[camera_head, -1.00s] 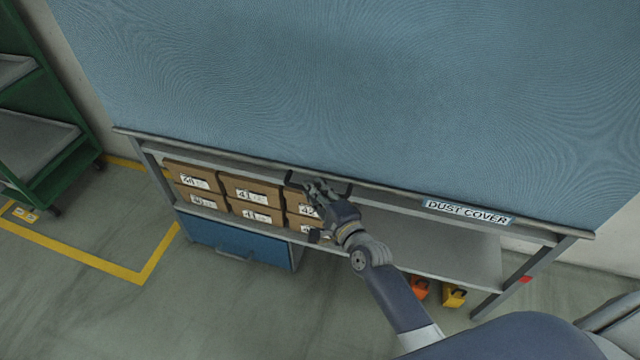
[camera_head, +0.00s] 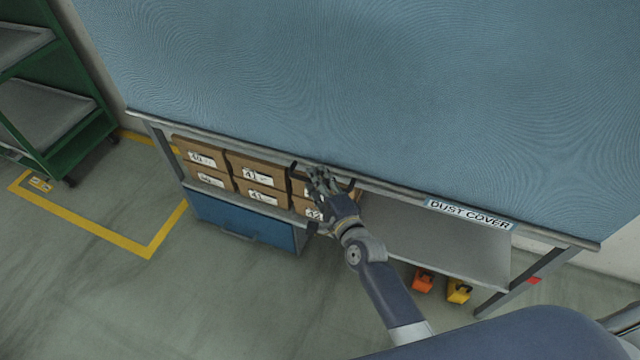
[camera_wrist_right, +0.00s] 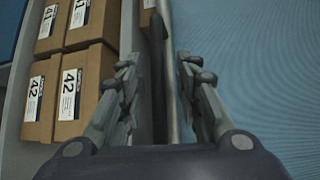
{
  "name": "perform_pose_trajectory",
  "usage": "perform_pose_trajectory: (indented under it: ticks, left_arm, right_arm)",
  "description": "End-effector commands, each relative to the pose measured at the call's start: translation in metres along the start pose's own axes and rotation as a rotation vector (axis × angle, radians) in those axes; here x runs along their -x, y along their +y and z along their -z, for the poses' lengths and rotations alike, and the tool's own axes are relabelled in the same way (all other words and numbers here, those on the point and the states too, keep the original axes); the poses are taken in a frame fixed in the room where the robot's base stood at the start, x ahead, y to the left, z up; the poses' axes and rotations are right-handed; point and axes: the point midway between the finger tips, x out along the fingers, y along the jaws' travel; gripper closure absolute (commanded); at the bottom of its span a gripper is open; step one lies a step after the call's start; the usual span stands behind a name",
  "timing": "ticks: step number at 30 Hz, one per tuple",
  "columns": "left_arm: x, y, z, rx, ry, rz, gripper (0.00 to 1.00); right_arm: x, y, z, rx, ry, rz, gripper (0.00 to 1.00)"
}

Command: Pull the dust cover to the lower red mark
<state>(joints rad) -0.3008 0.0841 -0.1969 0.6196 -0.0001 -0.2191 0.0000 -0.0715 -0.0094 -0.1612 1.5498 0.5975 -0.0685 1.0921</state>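The blue dust cover (camera_head: 340,90) fills the top of the head view, with a grey bar along its lower edge and a "DUST COVER" label (camera_head: 470,214). A dark handle (camera_head: 293,172) sits on that bar; it also shows in the right wrist view (camera_wrist_right: 158,75). My right gripper (camera_head: 318,180) is at the handle. In the right wrist view its fingers (camera_wrist_right: 160,85) are spread apart, one on each side of the handle and bar. No clear contact shows. A red mark (camera_head: 534,281) is on the right rack leg, below the cover's bar. My left gripper is out of view.
Shoe boxes (camera_head: 250,172) stand stacked on the rack shelf, left of and below my right gripper. A blue drawer (camera_head: 240,224) is under them. Orange (camera_head: 423,281) and yellow (camera_head: 458,290) items lie low at right. A green cart (camera_head: 85,145) stands at far left.

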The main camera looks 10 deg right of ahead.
Motion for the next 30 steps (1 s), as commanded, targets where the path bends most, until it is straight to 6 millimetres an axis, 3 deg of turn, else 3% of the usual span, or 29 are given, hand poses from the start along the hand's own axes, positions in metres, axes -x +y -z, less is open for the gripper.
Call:
perform_pose_trajectory:
  ticks: [1, 5, 21, 30]
  left_arm:
    - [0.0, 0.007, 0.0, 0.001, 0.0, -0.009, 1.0]
    - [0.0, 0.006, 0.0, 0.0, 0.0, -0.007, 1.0]
    - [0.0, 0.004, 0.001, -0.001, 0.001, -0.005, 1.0]
    - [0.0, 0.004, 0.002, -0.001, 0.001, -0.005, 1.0]
  right_arm:
    - [0.001, 0.0, 0.0, 0.0, 0.0, 0.0, 0.69]
    - [0.011, 0.001, 0.0, 0.0, 0.001, -0.001, 0.69]
    - [0.104, 0.001, 0.0, 0.001, 0.0, -0.002, 0.69]
    - [0.12, 0.0, 0.0, 0.001, 0.0, 0.0, 0.69]
